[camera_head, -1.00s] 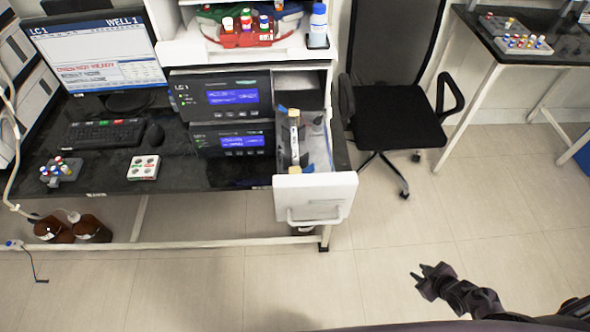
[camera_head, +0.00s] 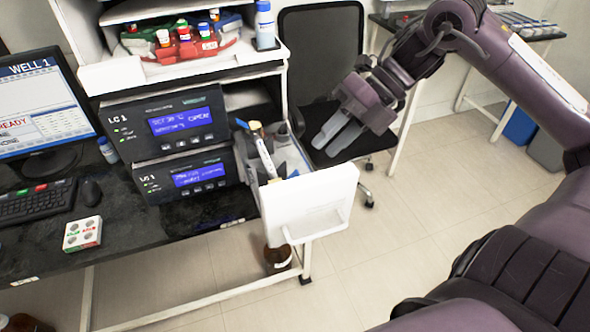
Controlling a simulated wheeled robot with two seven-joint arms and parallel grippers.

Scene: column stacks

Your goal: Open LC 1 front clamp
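The LC 1 instrument (camera_head: 165,122) stands on the black bench as two stacked dark units with blue displays. To its right, a white-fronted drawer (camera_head: 310,205) is pulled out. Inside it a column (camera_head: 262,148) with a yellowish top end lies in a holder with grey clamp parts (camera_head: 288,158); I cannot tell from here whether the front clamp is open or shut. My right gripper (camera_head: 335,138) is to the right of the drawer and above it, apart from the column. Its two fingers point down-left, close together, with nothing seen between them. My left gripper is not in view.
A monitor (camera_head: 38,112), keyboard (camera_head: 35,202) and mouse (camera_head: 91,193) are on the left of the bench. A white vial block (camera_head: 82,234) lies near the bench edge. Bottles stand on the shelf above. A black chair (camera_head: 322,50) is behind my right gripper. Floor in front is clear.

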